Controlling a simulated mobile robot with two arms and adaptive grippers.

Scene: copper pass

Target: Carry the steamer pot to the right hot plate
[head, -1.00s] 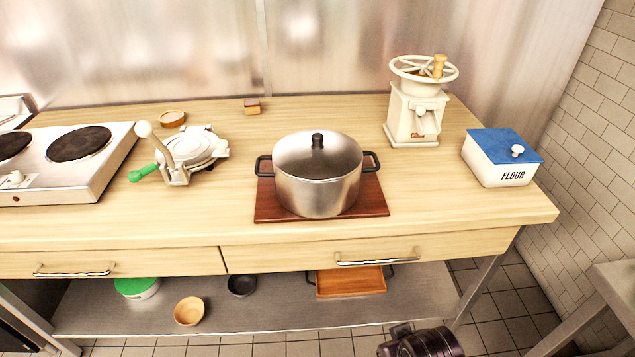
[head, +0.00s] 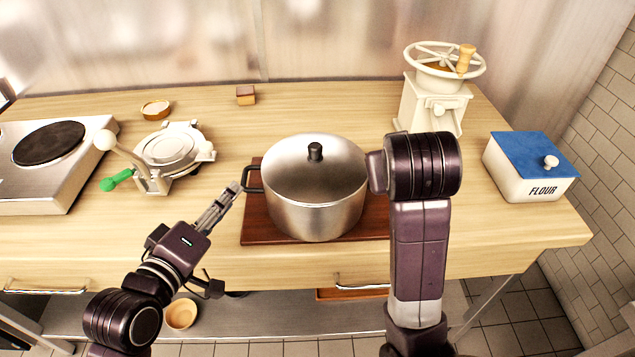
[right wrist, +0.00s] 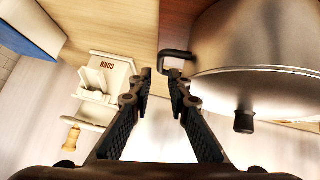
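The steamer pot (head: 310,205), steel with a lid and black knob, stands on a brown wooden board (head: 268,230). My left gripper (head: 236,188) is at its left handle (head: 252,179), fingertips very close to it; I cannot tell whether they touch or how far apart they are. My right arm covers the pot's right handle and the right gripper in the head view. In the right wrist view the right gripper (right wrist: 160,74) is open, its fingertips just short of the pot's handle (right wrist: 176,55). The right hot plate (head: 48,143) is a dark disc on the steel cooker at far left.
A white press with a green handle (head: 172,150) stands between cooker and pot. A small round dish (head: 156,109) and a wooden block (head: 246,95) lie behind. A cream grinder (head: 432,105) and flour box (head: 528,180) stand at right.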

